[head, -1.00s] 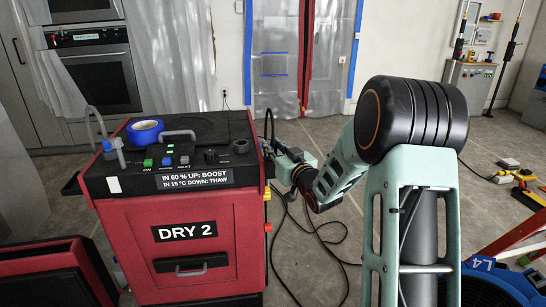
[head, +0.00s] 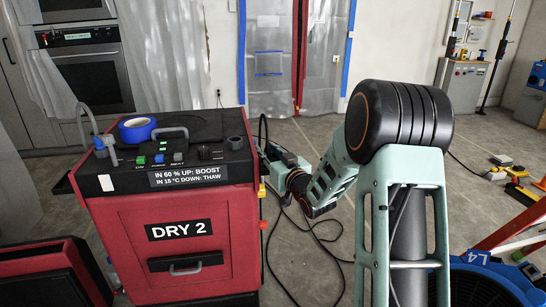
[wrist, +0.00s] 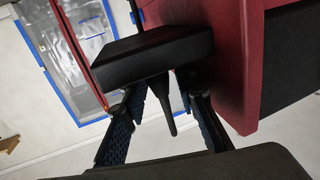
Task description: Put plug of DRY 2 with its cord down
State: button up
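DRY 2 (head: 190,232) is a red box with a black top at the left of the head view. My gripper (wrist: 160,85) is close beside its right side; the head view mostly hides it behind the machine. The wrist view shows two blue ribbed fingers standing apart. A black block with a tapered black stub, which looks like the plug (wrist: 150,55), is at the fingertips, and the stub points down between the fingers. The block hides the tips, so I cannot tell whether they press on it. A dark cord (head: 318,236) lies in loops on the floor.
A blue tape roll (head: 138,129) lies on the machine's top. A blue round thing marked L4 (head: 485,283) and a red frame (head: 512,232) stand at the lower right. Yellow items (head: 522,192) lie further back. The floor (head: 300,135) behind the arm is mostly open.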

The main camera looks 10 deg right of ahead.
jog(key=p+v, duration=0.1)
jog(key=v, duration=1.1)
jog(key=shift+r, duration=0.1)
